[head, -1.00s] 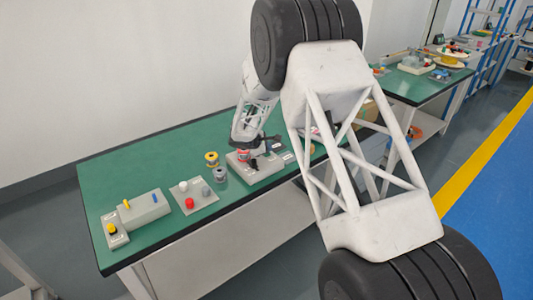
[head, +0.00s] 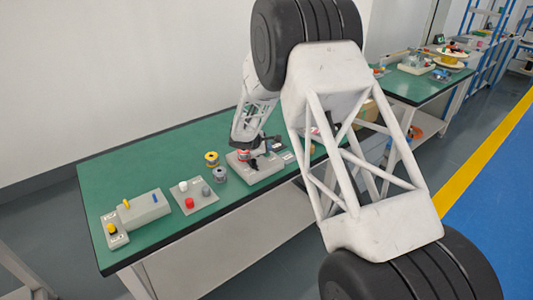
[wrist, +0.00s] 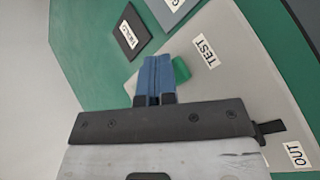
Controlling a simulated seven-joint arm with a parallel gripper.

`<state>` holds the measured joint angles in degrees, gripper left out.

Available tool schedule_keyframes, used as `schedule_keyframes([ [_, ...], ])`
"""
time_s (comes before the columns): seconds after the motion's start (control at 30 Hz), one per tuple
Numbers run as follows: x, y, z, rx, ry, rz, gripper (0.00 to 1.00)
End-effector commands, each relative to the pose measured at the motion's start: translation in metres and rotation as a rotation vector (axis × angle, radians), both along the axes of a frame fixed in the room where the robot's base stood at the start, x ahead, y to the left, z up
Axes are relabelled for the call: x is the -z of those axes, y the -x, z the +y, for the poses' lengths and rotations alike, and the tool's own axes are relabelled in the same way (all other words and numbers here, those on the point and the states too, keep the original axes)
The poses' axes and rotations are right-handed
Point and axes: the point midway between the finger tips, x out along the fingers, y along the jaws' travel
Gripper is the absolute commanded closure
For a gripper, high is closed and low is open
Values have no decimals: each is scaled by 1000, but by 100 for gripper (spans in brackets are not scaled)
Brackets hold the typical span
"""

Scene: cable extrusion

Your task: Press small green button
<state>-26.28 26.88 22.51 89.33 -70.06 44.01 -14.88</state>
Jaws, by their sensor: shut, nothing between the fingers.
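The small green button (wrist: 181,69) shows in the wrist view, beside the TEST label on a grey panel (wrist: 235,80). My gripper (wrist: 154,66) has its blue fingers closed together with nothing between them. The fingertips are just left of the green button in the picture and hide part of its edge. I cannot tell whether they touch it. In the head view the gripper is over the grey panel (head: 264,172) on the green table, and the button cannot be made out there.
In the wrist view, a dark labelled plate (wrist: 131,32) lies left of the panel. In the head view, yellow-topped (head: 211,159) and grey (head: 220,174) spools, a plate with coloured knobs (head: 207,199) and a grey box (head: 145,210) stand left of the panel.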

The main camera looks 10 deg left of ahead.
Motion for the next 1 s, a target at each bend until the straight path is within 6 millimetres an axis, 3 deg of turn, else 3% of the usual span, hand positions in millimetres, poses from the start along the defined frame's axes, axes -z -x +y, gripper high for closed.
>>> schedule_keyframes([
  [1.0,-24,0,0,0,0,-1,100],
])
